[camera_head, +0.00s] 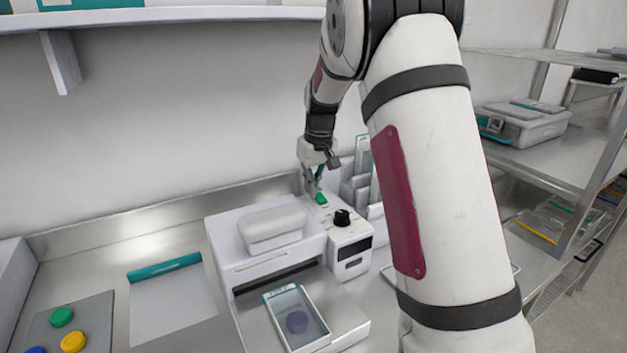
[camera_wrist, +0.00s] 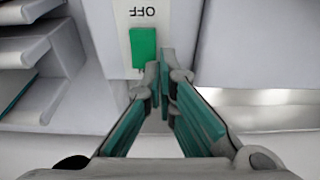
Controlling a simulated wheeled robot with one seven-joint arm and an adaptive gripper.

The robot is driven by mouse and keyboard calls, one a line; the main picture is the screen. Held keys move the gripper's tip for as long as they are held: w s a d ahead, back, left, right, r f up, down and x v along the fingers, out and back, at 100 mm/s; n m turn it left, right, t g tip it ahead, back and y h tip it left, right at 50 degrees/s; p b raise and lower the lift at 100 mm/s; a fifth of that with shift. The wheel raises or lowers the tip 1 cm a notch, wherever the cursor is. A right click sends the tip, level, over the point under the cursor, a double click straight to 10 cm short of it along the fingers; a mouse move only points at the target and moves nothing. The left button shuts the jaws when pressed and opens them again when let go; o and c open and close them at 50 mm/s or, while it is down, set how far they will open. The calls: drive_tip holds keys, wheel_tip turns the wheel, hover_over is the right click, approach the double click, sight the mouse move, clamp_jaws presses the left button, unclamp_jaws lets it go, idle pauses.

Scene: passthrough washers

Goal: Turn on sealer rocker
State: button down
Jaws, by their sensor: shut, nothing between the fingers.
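The sealer (camera_head: 225,240) is a white machine on the steel counter, with a black knob (camera_head: 342,217) and a dark display on its right part. Its green rocker (camera_head: 321,198) sits behind the knob. In the wrist view the green rocker (camera_wrist: 143,46) is near the top centre, beside an upside-down "OFF" label (camera_wrist: 140,12). My gripper (camera_head: 318,180) points down just above the rocker. Its fingertips (camera_wrist: 163,72) are shut and empty, at the rocker's lower right corner in the wrist view. I cannot tell whether they touch it.
A clear-topped tray (camera_head: 270,301) with a purple disc sits at the sealer's front. Left are a pouch with a teal edge (camera_head: 165,267) and a panel with green and yellow buttons (camera_head: 73,342). Upright holders (camera_head: 361,185) stand close right of my gripper. A wire shelf stands at right.

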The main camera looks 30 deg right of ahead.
sight(317, 205)
drive_tip(key=shift+w+f+g+b, duration=0.25)
drive_tip(key=shift+f+g+b, duration=0.2)
drive_tip(key=shift+g, duration=0.15)
drive_tip(key=shift+s+r, duration=0.1)
drive_tip(key=shift+s, duration=0.1)
drive_tip(key=shift+s+r+p, duration=0.15)
drive_tip(key=shift+s+p, duration=0.5)
drive_tip(key=shift+p, duration=0.05)
wheel_tip(317, 205, up, 12)
drive_tip(key=s, duration=0.1)
idle(0.4)
idle(0.4)
